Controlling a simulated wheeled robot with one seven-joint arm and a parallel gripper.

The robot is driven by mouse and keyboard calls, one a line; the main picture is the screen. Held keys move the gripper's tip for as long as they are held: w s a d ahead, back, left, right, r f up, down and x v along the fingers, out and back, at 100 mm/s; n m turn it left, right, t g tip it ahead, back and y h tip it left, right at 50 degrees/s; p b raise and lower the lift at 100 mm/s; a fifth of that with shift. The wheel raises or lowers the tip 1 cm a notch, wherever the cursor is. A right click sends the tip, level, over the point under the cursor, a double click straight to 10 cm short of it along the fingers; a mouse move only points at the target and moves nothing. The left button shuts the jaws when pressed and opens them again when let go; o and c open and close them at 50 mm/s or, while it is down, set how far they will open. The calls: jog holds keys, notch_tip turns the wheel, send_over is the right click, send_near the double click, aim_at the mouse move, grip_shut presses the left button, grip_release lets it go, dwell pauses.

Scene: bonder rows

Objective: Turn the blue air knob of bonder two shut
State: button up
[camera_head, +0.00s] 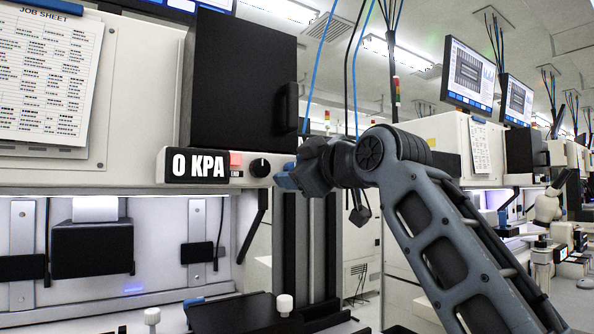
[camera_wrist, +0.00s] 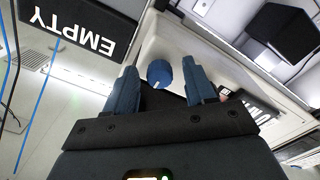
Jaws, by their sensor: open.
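The round blue air knob (camera_wrist: 159,75) shows in the wrist view on the pale front panel of the bonder. My gripper (camera_wrist: 160,68) is open, with one blue finger to each side of the knob in that view and visible gaps between. I cannot tell whether the fingertips reach past the knob's face. The display (camera_head: 198,167) on the panel reads 0 KPA.
A black knob (camera_head: 260,168) and a red button (camera_head: 236,159) sit on the panel left of my gripper. A black door (camera_head: 238,85) stands above. An EMPTY sign (camera_wrist: 74,36) appears upside down in the wrist view. A job sheet (camera_head: 48,75) hangs at left.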

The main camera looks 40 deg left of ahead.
jog(key=b+v, duration=0.1)
jog(key=v, duration=0.6)
jog(key=shift+d, duration=0.4)
jog(key=shift+s, duration=0.1)
jog(key=shift+f, duration=0.1)
